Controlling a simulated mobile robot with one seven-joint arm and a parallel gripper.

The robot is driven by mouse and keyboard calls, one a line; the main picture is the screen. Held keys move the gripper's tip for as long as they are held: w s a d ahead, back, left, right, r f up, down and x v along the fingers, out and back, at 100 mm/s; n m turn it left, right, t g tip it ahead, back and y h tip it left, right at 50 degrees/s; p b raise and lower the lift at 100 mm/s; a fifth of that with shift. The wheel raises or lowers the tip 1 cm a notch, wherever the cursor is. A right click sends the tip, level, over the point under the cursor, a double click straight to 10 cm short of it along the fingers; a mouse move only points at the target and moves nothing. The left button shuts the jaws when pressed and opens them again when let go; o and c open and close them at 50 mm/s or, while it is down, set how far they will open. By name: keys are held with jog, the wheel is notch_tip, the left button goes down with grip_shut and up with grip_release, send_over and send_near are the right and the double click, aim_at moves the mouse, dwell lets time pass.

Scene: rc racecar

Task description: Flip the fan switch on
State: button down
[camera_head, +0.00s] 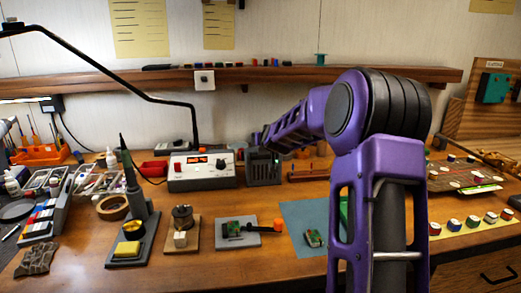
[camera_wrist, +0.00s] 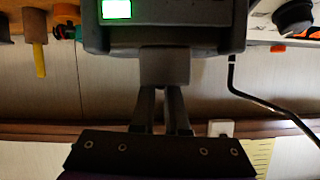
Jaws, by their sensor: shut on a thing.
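The fan unit is a dark grey box (camera_head: 263,168) on the bench, right of a white control unit. It also fills the top of the wrist view (camera_wrist: 205,35), which looks upside down. A bright green light or panel (camera_wrist: 116,9) shows on it. A grey block (camera_wrist: 165,66) juts from the box and looks like the switch. My gripper (camera_wrist: 165,92) has its two fingers close together, meeting this block and shut on it. In the head view my purple arm reaches to the box, and my gripper tip (camera_head: 266,148) is too small and dark to make out.
The white control unit (camera_head: 202,171) with a red display stands close on the left. A wooden shelf (camera_head: 240,75) runs behind. A soldering stand (camera_head: 135,215), wire spool (camera_head: 183,218) and circuit board (camera_head: 236,230) lie in front.

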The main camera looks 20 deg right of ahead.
jog(key=shift+s+d+f+m+t+y, duration=0.1)
jog(key=shift+d+m+t+y, duration=0.35)
jog(key=shift+m+y, duration=0.6)
jog(key=shift+d+m, duration=0.1)
jog(key=shift+m, duration=0.15)
jog(key=c, duration=1.2)
grip_release()
jog(key=p+v, duration=0.3)
jog(key=v, duration=1.4)
jog(key=shift+r+p, duration=0.3)
jog(key=shift+p, duration=0.1)
